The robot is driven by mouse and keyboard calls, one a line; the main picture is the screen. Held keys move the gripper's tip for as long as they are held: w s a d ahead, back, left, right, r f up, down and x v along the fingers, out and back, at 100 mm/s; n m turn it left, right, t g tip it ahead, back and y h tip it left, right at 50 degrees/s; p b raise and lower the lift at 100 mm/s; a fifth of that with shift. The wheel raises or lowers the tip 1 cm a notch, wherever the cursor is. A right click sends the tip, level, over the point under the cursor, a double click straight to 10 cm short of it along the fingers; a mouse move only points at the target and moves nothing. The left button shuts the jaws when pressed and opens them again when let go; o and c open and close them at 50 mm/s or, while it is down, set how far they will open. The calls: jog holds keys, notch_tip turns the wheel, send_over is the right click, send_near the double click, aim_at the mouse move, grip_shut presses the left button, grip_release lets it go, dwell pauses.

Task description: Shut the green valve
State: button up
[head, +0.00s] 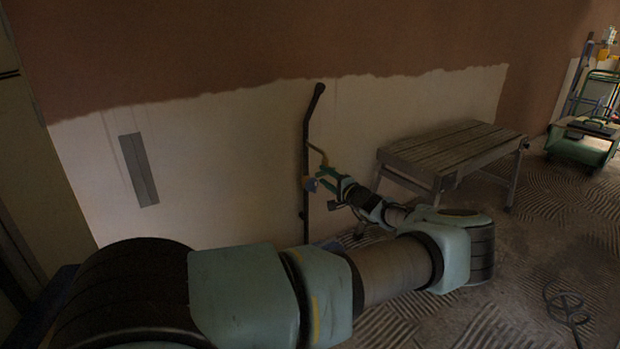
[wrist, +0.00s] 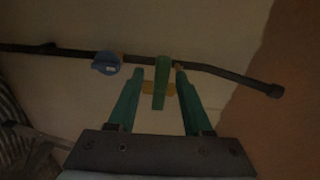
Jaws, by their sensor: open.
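The green valve handle (wrist: 161,76) is on a dark pipe (wrist: 220,71), and in the wrist view it lies crosswise to the pipe. A yellow-brown piece shows behind the handle. My gripper (wrist: 158,78) is open, with one green finger on each side of the handle and a visible gap to each. I cannot tell whether the fingers reach to its depth. In the head view my gripper (head: 323,177) is at the upright pipe (head: 306,140), and the green handle is hard to tell from my fingers there.
A blue valve (wrist: 107,63) sits on the same pipe; it shows in the head view (head: 310,184) just below my gripper. A slatted bench (head: 450,150) stands to the right of the pipe. A grey plate (head: 139,170) is on the wall. A green cart (head: 582,150) stands far right.

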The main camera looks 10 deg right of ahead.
jog(key=p+v, duration=0.2)
jog(key=v, duration=1)
jog(key=shift+r, duration=0.1)
